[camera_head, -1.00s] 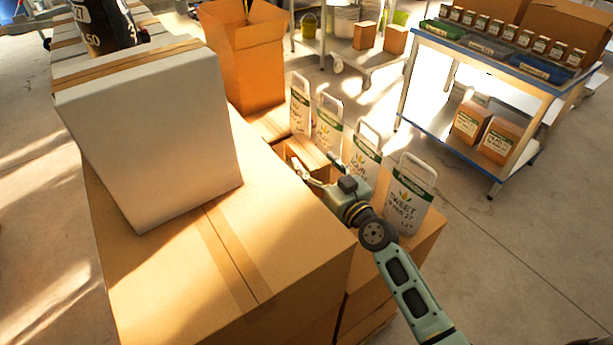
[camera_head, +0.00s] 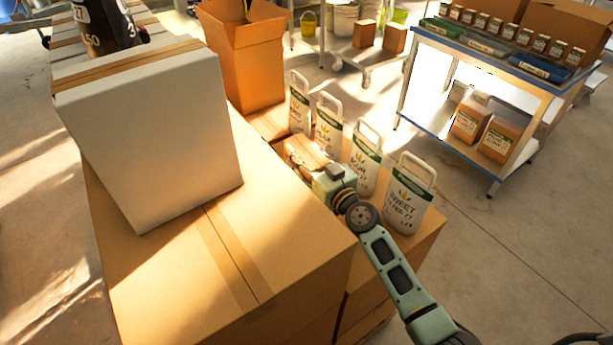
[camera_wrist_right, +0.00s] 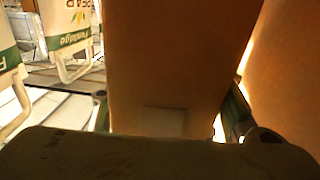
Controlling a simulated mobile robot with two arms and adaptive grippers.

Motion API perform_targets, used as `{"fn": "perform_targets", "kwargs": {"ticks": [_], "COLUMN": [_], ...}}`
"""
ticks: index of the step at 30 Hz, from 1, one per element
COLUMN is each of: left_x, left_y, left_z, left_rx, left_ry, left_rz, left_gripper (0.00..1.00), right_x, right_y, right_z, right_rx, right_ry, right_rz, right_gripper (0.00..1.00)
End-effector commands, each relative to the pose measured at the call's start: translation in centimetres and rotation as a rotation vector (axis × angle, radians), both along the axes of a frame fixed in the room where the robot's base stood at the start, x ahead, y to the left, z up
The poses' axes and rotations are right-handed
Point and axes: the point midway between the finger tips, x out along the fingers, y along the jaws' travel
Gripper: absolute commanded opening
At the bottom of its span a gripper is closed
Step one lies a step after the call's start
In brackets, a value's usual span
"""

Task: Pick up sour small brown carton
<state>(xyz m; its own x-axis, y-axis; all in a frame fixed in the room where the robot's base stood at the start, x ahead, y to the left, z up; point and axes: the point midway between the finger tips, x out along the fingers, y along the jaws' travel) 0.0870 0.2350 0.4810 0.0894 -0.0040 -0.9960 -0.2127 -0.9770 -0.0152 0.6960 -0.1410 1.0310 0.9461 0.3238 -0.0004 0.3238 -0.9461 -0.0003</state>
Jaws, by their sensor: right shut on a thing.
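The small brown carton (camera_head: 306,156) is in the head view, between the large cardboard box and the row of white bags. My right gripper (camera_head: 314,172) is shut on it from the near side. In the right wrist view the carton's plain brown face (camera_wrist_right: 185,60) fills the middle, with the right gripper's fingers (camera_wrist_right: 168,112) on either side of it. No label on the carton is readable, and the gripper hides its near part. I cannot tell whether the carton is clear of the surface below. My left gripper is not in view.
Several white handled bags (camera_head: 407,195) stand close along the right side. A large cardboard box (camera_head: 290,245) carries a white box (camera_head: 150,140) at the left. An open orange box (camera_head: 245,65) stands behind. A trolley (camera_head: 450,140) with jars and cartons is at the back right.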

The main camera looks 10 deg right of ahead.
Motion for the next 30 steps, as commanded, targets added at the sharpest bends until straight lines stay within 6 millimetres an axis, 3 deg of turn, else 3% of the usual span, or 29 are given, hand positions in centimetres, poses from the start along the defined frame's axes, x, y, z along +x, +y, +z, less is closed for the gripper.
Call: {"fn": "perform_targets", "kwargs": {"ticks": [11,30], "left_x": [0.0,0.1], "left_y": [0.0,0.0], "left_z": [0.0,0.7], "left_rx": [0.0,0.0], "left_ry": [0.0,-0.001], "left_rz": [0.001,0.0], "left_gripper": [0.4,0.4], "right_x": [0.0,0.1], "right_y": [0.0,0.0], "right_z": [0.0,1.6], "right_rx": [-0.001,0.003], "right_ry": [0.0,-0.011], "right_rz": [0.0,-0.002], "right_gripper": [0.0,0.0]}}
